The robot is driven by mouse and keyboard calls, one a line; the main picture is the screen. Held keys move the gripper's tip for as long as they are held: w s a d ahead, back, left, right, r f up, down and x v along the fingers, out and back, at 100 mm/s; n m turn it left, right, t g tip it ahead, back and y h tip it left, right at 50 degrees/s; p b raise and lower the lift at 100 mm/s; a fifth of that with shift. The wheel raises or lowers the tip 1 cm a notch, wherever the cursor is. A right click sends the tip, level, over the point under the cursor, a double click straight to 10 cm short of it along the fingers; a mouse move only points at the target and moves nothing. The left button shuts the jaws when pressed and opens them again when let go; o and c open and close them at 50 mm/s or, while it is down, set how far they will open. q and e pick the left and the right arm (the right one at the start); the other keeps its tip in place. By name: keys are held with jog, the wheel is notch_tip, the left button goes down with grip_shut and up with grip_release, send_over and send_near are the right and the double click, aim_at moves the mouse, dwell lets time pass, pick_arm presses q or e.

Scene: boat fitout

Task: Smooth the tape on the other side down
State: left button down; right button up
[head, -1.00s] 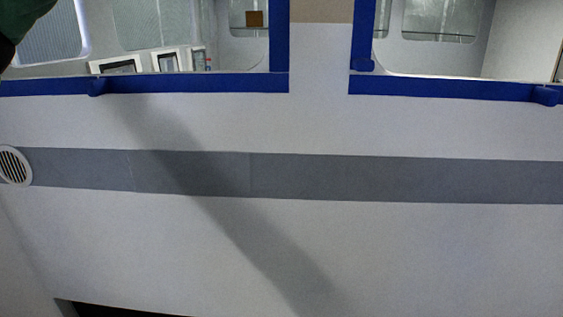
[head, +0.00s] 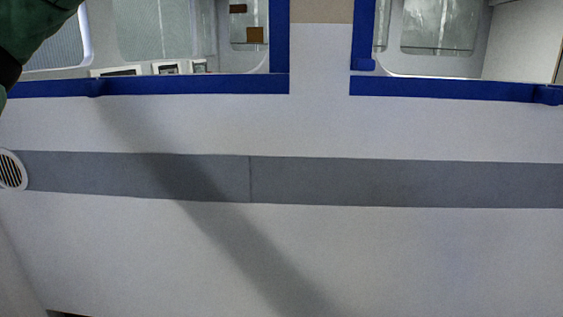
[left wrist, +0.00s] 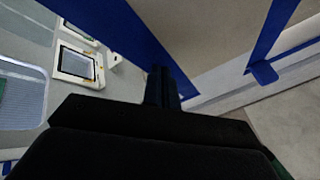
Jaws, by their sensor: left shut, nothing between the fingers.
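Blue tape edges two window openings in the head view. The left tape (head: 190,84) runs along the sill and up the inner side, with a small lump near its left part. The right tape (head: 440,86) has a raised tab at its inner corner and another at its right end. In the left wrist view my left gripper (left wrist: 161,86) is shut and empty, its dark fingertips in front of a blue tape strip (left wrist: 118,32); I cannot tell whether they touch it. A second strip (left wrist: 272,35) with a tab lies to the right. My right gripper is not in view.
A pale wall panel (head: 400,250) with a grey band (head: 400,182) fills the lower head view. A round vent (head: 11,170) is at the left. White-framed screens (left wrist: 78,62) stand behind the left opening. The panel's front is clear.

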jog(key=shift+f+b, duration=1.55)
jog(key=shift+b, duration=0.05)
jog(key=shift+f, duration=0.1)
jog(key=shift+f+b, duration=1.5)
jog(key=shift+b, duration=0.05)
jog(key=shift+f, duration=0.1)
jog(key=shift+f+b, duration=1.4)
jog(key=shift+b, duration=0.1)
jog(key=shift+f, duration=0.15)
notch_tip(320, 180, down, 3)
jog(key=b, duration=0.3)
